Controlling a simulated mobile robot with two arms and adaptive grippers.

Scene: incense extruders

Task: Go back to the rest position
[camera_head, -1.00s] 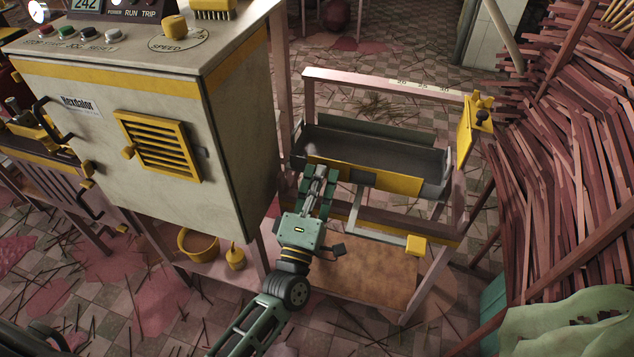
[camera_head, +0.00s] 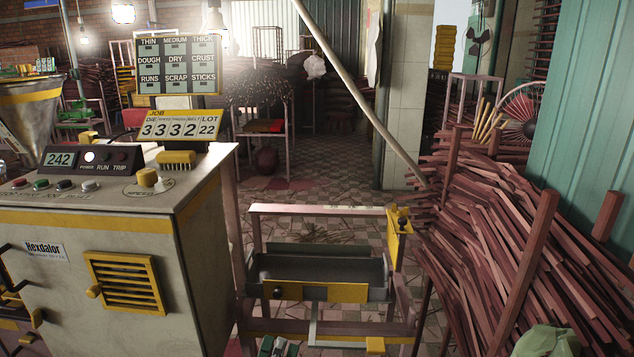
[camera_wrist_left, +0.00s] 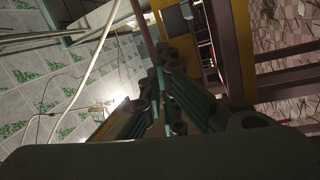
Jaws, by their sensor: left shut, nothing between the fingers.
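My left gripper (camera_head: 277,347) shows only at the bottom edge of the head view, in front of and below the metal trough. In the left wrist view its fingers (camera_wrist_left: 162,82) are closed together with nothing between them. The grey trough (camera_head: 318,268) with a yellow front panel sits in a pinkish frame and looks empty. My right gripper is not in view.
The cream extruder cabinet (camera_head: 100,255) stands close at the left, with a control panel (camera_head: 92,160) on top. A large heap of reddish sticks (camera_head: 500,235) fills the right. Tiled floor (camera_head: 330,225) is open behind the trough.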

